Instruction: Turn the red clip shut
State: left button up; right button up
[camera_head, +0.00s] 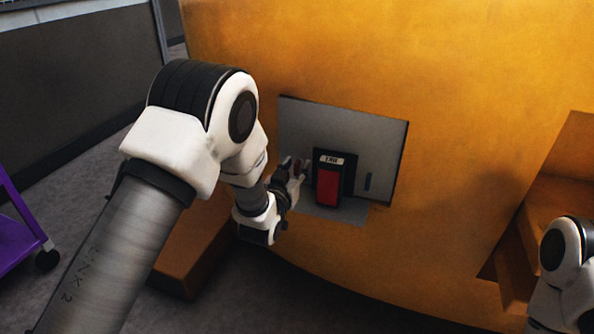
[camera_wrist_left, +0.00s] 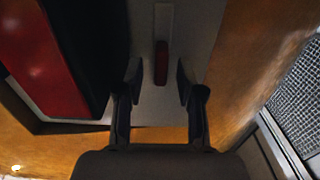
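The red clip (camera_wrist_left: 161,62) is a small narrow red piece on a pale grey strip of the panel. My left gripper (camera_head: 292,178) is at the left side of the recess in the head view. In the left wrist view its two dark fingers (camera_wrist_left: 159,82) are open, one to each side of the clip, with a gap on both sides. I cannot tell how deep they reach around it. The right gripper is outside the head view; only part of my right arm shows.
A black box with a red front (camera_head: 328,187) and a white label stands in the grey recess (camera_head: 375,145), close right of my left gripper. The orange body (camera_head: 450,100) surrounds it. A purple cart (camera_head: 15,235) stands far left.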

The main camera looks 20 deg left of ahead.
pick_arm(q)
jog(key=shift+w, duration=0.6)
grip_shut()
jog(key=n+p, duration=0.1)
jog(key=n, duration=0.2)
jog(key=shift+a+n+p, duration=0.2)
jog(key=shift+n+p, duration=0.1)
jog(key=shift+p, duration=0.1)
jog(key=n, duration=0.1)
jog(key=n+p, duration=0.1)
jog(key=n, duration=0.1)
jog(key=n+p, duration=0.1)
jog(key=n, duration=0.1)
jog(key=shift+a+f, duration=0.1)
jog(key=shift+a, duration=0.15)
jog(key=n+p, duration=0.1)
jog(key=n, duration=0.4)
jog(key=shift+a+f+p, duration=0.1)
jog(key=shift+f+p, duration=0.1)
jog(key=shift+p, duration=0.2)
jog(key=shift+f+n+p, duration=0.15)
jog(key=shift+n+p, duration=0.15)
jog(key=shift+n, duration=0.8)
jog(key=shift+f+n+p, duration=0.15)
jog(key=shift+n+p, duration=0.15)
jog(key=shift+n, duration=0.8)
